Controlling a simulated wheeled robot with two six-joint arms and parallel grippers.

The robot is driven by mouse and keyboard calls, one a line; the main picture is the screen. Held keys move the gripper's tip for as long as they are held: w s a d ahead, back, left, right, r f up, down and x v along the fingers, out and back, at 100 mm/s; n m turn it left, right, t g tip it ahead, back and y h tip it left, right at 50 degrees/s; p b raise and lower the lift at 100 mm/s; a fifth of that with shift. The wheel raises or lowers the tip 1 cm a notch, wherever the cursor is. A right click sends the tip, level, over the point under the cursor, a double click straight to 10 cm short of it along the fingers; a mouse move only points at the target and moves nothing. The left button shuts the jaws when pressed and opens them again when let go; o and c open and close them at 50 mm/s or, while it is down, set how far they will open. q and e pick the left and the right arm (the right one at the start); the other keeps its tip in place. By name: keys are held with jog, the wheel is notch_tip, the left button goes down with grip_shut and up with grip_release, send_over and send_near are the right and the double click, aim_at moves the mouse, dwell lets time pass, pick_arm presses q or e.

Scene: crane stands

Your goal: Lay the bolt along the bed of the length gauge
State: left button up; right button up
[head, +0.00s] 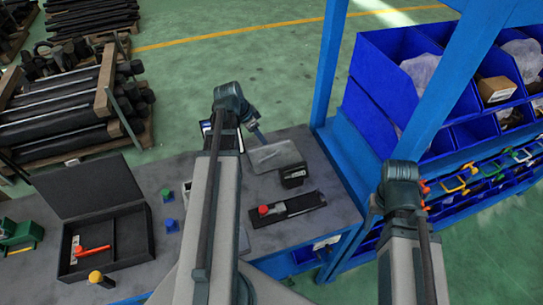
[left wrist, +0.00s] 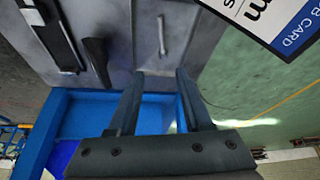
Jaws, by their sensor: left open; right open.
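The bolt (left wrist: 162,35) looks like a thin silver bar lying on a grey tray (left wrist: 178,58) in the left wrist view. In the head view the tray (head: 286,161) is on the bench at its far side, and the bolt is faint. The length gauge (head: 292,206) is a dark flat bed with a red part (head: 264,210), nearer to me than the tray. It also shows in the left wrist view (left wrist: 48,30). My left gripper (left wrist: 162,75) is open and empty, its fingertips appearing near the tray edge from above. My right gripper cannot be seen.
A small black box (head: 293,176) stands between tray and gauge. An open black case (head: 130,238) holding an orange-handled tool is at the left. A job card (left wrist: 275,15) is close to my left gripper. A blue rack with bins (head: 375,85) adjoins the bench's right side.

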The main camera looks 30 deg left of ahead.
pick_arm(q)
jog(key=b, duration=0.7)
send_near(271, 155)
jog(key=shift+w+d+f, duration=0.45)
jog(key=shift+d+f, duration=0.15)
jog(key=shift+f, duration=0.1)
jog(key=shift+w+d+f+b, duration=0.15)
jog(key=shift+w+f+b, duration=0.05)
jog(key=shift+f+b, duration=0.25)
jog(key=b+x, duration=0.3)
jog(key=a+b+x, duration=0.1)
jog(key=b+x, duration=0.1)
jog(key=shift+s+f, duration=0.15)
jog(key=shift+s, duration=0.05)
jog(key=shift+f+b, duration=0.2)
jog(key=shift+b, duration=0.1)
grip_shut()
dwell(0.5)
